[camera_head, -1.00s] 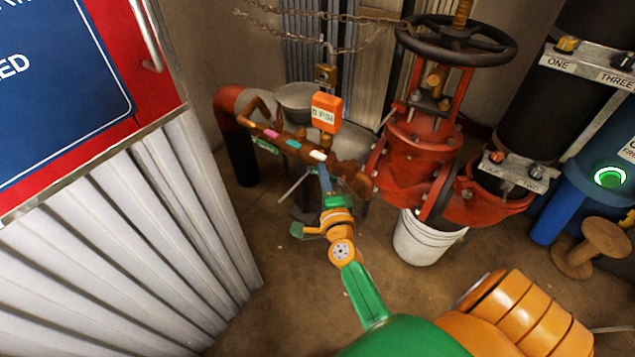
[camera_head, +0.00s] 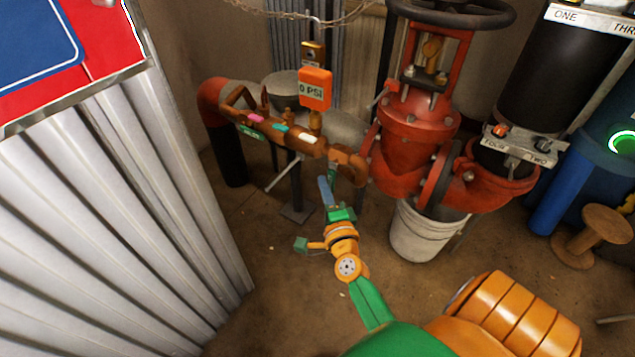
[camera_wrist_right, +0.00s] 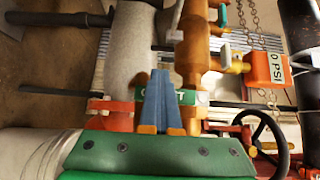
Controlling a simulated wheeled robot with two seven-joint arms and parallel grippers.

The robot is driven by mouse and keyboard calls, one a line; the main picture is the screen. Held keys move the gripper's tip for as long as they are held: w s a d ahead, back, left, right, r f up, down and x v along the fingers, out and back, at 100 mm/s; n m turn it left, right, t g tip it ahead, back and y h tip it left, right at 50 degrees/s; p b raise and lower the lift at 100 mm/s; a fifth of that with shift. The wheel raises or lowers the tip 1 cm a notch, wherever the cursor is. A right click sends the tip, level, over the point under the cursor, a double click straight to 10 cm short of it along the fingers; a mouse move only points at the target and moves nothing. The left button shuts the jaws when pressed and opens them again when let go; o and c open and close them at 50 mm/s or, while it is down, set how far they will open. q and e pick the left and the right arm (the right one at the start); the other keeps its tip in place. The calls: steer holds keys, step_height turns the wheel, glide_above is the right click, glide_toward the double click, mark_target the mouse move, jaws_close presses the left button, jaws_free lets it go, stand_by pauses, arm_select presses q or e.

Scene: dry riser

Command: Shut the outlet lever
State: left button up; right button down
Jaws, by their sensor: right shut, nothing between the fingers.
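The brown pipe manifold (camera_head: 285,135) with pink, cyan and white bands runs to the red valve. A green tag (camera_wrist_right: 190,97), partly readable as OUTLET, shows in the right wrist view behind my fingers. A red piece (camera_wrist_right: 112,106) lies beside the tag; I cannot tell if it is the outlet lever. A thin pale rod (camera_head: 284,172) slants down below the manifold. My right gripper (camera_head: 324,188) is shut and empty, just below the manifold's right end; its blue fingers (camera_wrist_right: 160,98) overlap the tag. Contact is unclear. My left gripper is out of view.
An orange 0 PSI gauge (camera_head: 314,88) stands above the manifold. The red valve (camera_head: 412,135) with a black handwheel (camera_head: 450,12) is at right, above a white bucket (camera_head: 425,232). A corrugated panel (camera_head: 110,220) fills the left. Open floor lies between panel and bucket.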

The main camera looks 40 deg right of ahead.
steer(key=s+a+p, duration=0.1)
steer(key=a, duration=0.4)
steer(key=shift+s+a+r, duration=0.15)
steer(key=shift+s+a, duration=0.15)
steer(key=shift+a, duration=0.1)
